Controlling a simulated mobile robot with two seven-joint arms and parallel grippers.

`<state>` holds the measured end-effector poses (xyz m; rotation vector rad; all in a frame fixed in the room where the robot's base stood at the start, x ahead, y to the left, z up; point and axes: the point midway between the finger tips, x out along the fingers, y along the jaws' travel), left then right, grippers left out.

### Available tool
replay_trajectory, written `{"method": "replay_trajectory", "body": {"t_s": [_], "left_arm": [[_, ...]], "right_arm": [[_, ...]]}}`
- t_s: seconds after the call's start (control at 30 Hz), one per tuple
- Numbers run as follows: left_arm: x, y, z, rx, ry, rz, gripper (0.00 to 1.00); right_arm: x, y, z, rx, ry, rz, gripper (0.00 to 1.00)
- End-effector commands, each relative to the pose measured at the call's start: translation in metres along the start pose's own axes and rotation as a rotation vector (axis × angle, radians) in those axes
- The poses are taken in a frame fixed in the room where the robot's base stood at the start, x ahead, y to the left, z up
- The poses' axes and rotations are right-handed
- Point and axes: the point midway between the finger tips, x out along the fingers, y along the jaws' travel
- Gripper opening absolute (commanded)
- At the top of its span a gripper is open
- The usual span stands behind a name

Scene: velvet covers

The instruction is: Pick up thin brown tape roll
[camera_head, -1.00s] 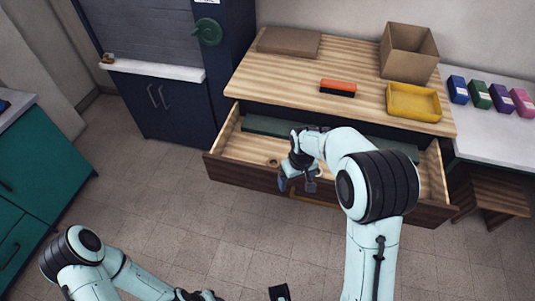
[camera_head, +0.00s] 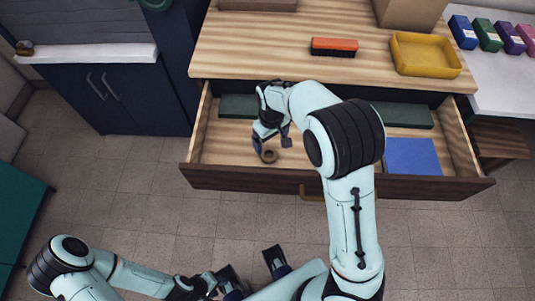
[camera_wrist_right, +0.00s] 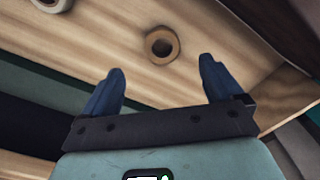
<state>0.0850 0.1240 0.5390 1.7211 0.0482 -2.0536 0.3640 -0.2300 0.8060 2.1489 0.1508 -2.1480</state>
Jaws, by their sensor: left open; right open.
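A brown tape roll (camera_head: 268,156) lies flat in the open drawer, near its front wall. In the right wrist view the roll (camera_wrist_right: 161,45) shows as a brown ring with a dark hole, just beyond and between the fingertips. My right gripper (camera_head: 272,143) is open and empty, right by the roll; its blue fingers (camera_wrist_right: 157,78) are spread, with the roll not between them. My left gripper (camera_head: 252,271) is open and empty, low over the floor in front of the drawer.
The drawer (camera_head: 230,180) also holds a blue flat item (camera_head: 413,157) at right and green strips at the back. Another pale roll (camera_wrist_right: 51,4) shows at the wrist view's edge. A brush (camera_head: 334,47) and yellow tray (camera_head: 426,54) sit on the tabletop above.

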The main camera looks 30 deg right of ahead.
Motion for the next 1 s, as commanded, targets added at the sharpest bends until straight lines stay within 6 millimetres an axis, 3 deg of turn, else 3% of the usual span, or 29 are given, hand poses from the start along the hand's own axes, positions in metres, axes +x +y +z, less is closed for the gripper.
{"method": "replay_trajectory", "body": {"t_s": [0.1, 0.37, 0.7, 1.0], "left_arm": [[0.005, -0.002, 0.000, 0.000, 0.000, 0.000, 0.43], [0.007, -0.002, -0.003, 0.001, 0.006, 0.002, 0.43], [0.014, -0.003, -0.007, 0.002, 0.018, 0.004, 0.43], [0.014, -0.002, -0.007, 0.002, 0.020, 0.005, 0.43]], "right_arm": [[0.024, 0.000, 0.001, 0.001, -0.004, 0.001, 0.93], [0.045, 0.000, 0.000, 0.001, -0.001, 0.000, 0.93], [0.091, -0.003, -0.003, 0.001, -0.002, 0.000, 0.93], [0.094, -0.003, -0.004, 0.000, 0.001, 0.000, 0.93]]}}
